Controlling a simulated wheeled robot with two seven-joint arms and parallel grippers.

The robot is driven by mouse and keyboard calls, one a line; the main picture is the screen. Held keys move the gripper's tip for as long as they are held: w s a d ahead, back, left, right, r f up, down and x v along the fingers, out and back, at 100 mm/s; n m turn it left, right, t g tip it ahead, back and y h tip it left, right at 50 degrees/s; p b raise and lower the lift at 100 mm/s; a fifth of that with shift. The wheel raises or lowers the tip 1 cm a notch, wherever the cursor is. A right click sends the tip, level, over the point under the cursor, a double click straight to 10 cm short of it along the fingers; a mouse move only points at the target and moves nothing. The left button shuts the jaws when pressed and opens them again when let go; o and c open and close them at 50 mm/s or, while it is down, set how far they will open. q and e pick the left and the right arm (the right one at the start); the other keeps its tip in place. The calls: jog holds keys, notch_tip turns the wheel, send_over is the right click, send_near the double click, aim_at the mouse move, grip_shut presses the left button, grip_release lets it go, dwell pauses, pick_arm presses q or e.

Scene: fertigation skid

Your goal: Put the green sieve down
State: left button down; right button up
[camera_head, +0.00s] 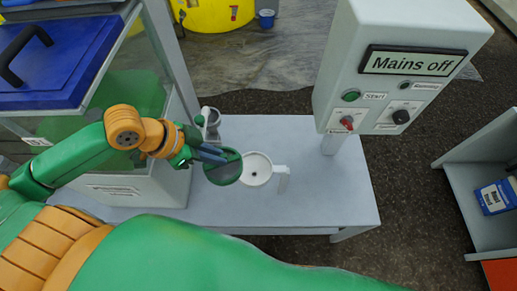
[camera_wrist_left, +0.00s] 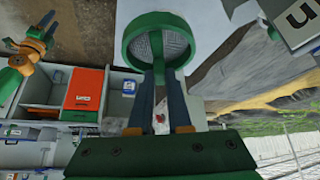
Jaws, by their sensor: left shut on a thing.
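The green sieve (camera_head: 223,168) is a round green cup with a mesh face and a short handle. My left gripper (camera_head: 212,156) is shut on its handle and holds it over the grey bench (camera_head: 333,190), just left of a white jug (camera_head: 257,169). The sieve's rim overlaps the jug's edge in the head view; I cannot tell whether they touch. In the left wrist view the sieve (camera_wrist_left: 158,42) stands out beyond the fingers (camera_wrist_left: 160,105). My right gripper (camera_wrist_left: 42,30) shows small at the upper left of that view, its jaws unclear.
A control box (camera_head: 400,70) reading "Mains off" stands on a post behind the bench's right part. A grey pipe fitting (camera_head: 209,120) is close behind the gripper. A blue-lidded tank (camera_head: 60,60) is at left. The bench's right front is clear. A shelf (camera_head: 478,190) stands at far right.

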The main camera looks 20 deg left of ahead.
aim_at(235, 156)
pick_arm(q)
jog(key=s+a+p, duration=0.1)
jog(key=s+a+r+p, duration=0.1)
jog(key=p, duration=0.1)
jog(key=s+a+p, duration=0.1)
jog(key=p, duration=0.1)
jog(key=shift+s+a+r, duration=0.15)
jog(key=shift+s+a, duration=0.05)
jog(key=shift+s, duration=0.1)
jog(key=shift+f, duration=0.25)
jog(key=w+f+b, duration=0.1)
jog(key=w+d+b, duration=0.1)
jog(key=shift+d+f+b, duration=0.15)
jog(key=shift+f+b, duration=0.2)
jog(key=shift+b, duration=0.05)
jog(key=w+d, duration=0.1)
jog(key=w+d+f, duration=0.1)
jog(key=w+d, duration=0.1)
jog(key=w+d+f+p, duration=0.1)
jog(key=w+d, duration=0.1)
jog(key=shift+w+d+f, duration=0.1)
jog(key=shift+f, duration=0.05)
jog(key=x, duration=0.6)
jog(key=a+x, duration=0.1)
jog(key=x, duration=0.2)
jog(key=shift+f, duration=0.8)
pick_arm(e)
jog(key=r, duration=0.4)
jog(key=shift+s+r, duration=0.2)
jog(key=shift+r, duration=0.15)
